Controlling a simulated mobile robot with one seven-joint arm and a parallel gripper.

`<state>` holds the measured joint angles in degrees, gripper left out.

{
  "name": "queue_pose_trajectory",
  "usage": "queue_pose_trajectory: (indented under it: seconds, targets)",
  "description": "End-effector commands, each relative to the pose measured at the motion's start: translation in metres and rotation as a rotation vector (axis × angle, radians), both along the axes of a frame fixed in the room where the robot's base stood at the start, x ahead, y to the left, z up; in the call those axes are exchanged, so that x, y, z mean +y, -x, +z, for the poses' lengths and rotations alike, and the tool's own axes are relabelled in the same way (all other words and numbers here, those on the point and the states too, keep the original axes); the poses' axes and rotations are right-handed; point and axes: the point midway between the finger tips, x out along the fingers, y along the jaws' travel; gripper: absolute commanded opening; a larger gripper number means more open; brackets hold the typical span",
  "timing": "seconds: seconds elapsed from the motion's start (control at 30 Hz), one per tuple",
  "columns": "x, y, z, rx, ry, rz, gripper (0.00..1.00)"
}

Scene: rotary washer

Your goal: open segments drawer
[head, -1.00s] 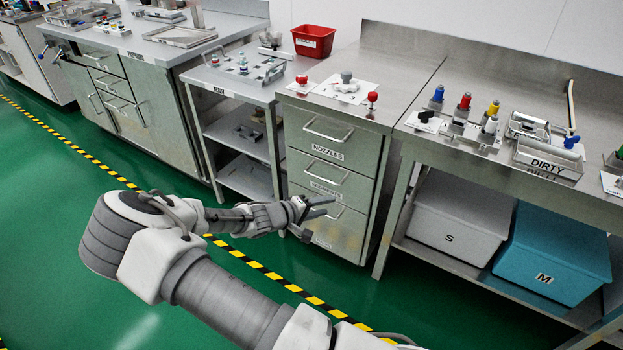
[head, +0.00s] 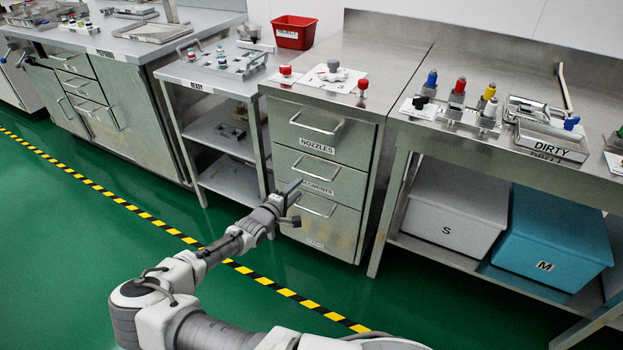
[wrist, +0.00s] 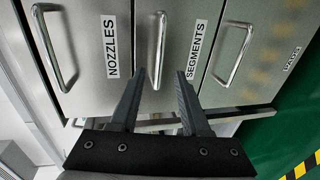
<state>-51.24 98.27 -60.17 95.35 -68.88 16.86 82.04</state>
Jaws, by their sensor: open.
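The segments drawer (head: 346,186) is the middle of three steel drawers in a cabinet and looks flush with its front. Its bar handle (head: 309,164) sits above the SEGMENTS label, which my gripper partly hides in the head view. My gripper (head: 297,202) is open and empty in front of the cabinet. In the wrist view the picture is turned sideways; the segments handle (wrist: 160,45) appears in line with the gap between my two fingertips (wrist: 160,73). I cannot tell how far the tips are from it. The SEGMENTS label (wrist: 195,48) lies just right of that handle.
The nozzles drawer (head: 350,145) is above and another drawer (head: 340,226) below, both shut. A ready table (head: 196,98) stands left, a dirty bench with bins S (head: 450,210) and M (head: 560,250) right. Green floor in front is clear.

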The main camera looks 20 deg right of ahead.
Motion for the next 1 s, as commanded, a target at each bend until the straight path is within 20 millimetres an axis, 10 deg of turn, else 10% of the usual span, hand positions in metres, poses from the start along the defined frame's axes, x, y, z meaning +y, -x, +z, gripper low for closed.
queue_pose_trajectory:
  seconds: [0.43,1.0]
  targets:
    - [-0.068,-0.052,-0.021,-0.001,-0.002,-0.003,0.47]
    - [-0.082,-0.064,-0.021,0.0,-0.001,0.0,0.41]
